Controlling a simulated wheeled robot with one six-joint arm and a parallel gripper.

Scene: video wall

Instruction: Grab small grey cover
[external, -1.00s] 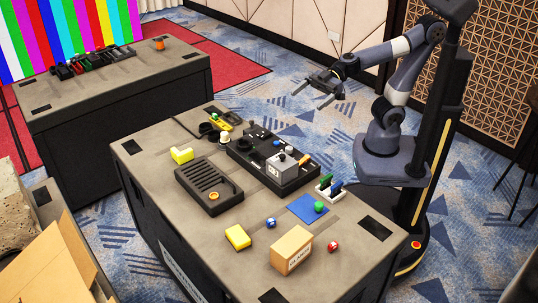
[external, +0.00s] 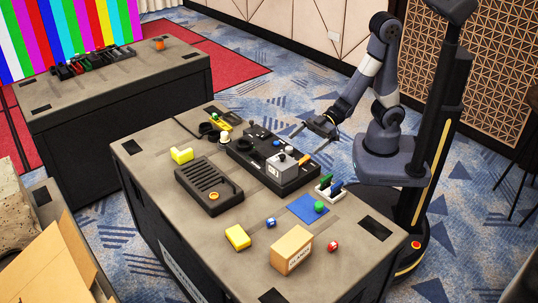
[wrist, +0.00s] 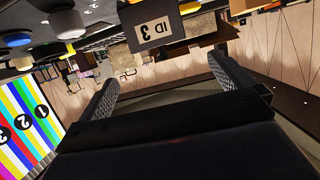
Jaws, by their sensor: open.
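A small grey box-like cover (external: 279,168) sits on the right part of a black control panel (external: 262,160) on the near table, with a pale knob on top. In the wrist view a dark grey box (wrist: 152,10) with a label reading "ID 3" hangs at the top of the upside-down picture; it looks like this cover. My gripper (external: 304,143) is open and empty, above the table's far right edge, just behind the cover and apart from it. In the wrist view both fingers (wrist: 162,72) are spread with nothing between them.
A dark slotted box (external: 207,184) lies left of the panel. Right of it stand a small rack (external: 328,187) and a blue mat (external: 301,211) with a green ball. A wooden box (external: 291,249) and yellow block (external: 238,237) sit in front. A colour-bar screen (external: 75,35) is behind.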

